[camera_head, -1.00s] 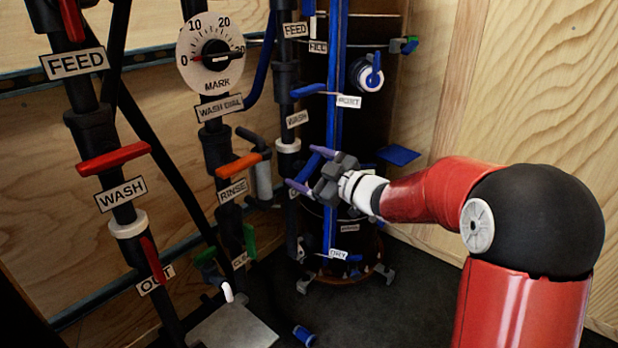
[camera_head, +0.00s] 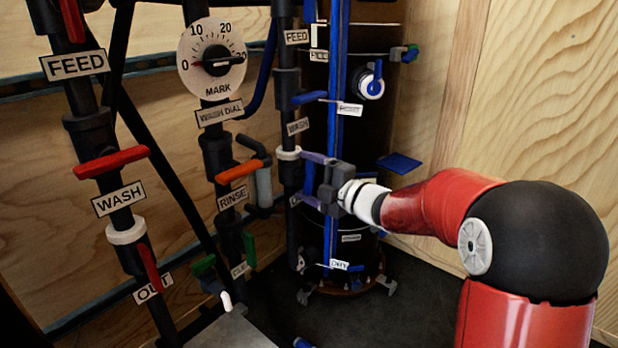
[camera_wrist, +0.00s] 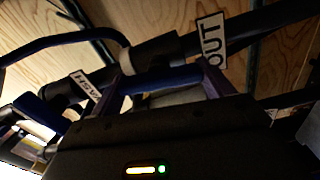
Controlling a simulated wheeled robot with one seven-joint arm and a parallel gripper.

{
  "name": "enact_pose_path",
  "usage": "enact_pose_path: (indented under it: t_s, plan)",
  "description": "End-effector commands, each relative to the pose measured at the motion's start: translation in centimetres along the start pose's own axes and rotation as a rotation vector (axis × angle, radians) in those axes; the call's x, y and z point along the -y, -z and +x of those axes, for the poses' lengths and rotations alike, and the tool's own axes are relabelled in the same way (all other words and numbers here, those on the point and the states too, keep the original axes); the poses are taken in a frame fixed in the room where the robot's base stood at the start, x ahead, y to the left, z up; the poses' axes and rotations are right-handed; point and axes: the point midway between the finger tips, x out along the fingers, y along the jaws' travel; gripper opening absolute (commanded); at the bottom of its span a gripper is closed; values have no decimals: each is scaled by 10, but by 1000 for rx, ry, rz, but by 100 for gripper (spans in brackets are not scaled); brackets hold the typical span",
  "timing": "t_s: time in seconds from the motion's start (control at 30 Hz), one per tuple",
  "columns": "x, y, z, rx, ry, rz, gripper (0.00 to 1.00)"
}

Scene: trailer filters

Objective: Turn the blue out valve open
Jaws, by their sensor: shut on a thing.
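The blue out valve handle (camera_wrist: 160,79) lies across the space between my gripper's two purple fingers in the wrist view. The black and white OUT label (camera_wrist: 211,42) is on the dark pipe just right of it. My gripper (camera_wrist: 160,85) is shut on this handle. In the head view my gripper (camera_head: 311,172) is at the dark pipe below the WASH label (camera_head: 298,127) and its white ring (camera_head: 288,153). There the gripper body and fingers hide most of the handle and the OUT label.
A black tank (camera_head: 349,128) with blue vertical pipes stands close behind my gripper. A blue handle (camera_head: 309,98) sits above it on the same pipe. A blue lever (camera_head: 399,163) sticks out at the right. Pipes with red and orange handles stand left. Dark floor (camera_head: 400,310) is open below.

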Motion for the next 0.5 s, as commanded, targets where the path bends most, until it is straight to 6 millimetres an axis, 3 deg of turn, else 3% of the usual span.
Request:
enact_pose_path:
  t_s: [0.5]
  plan:
    - [3,1,0,-2,3,-156,57]
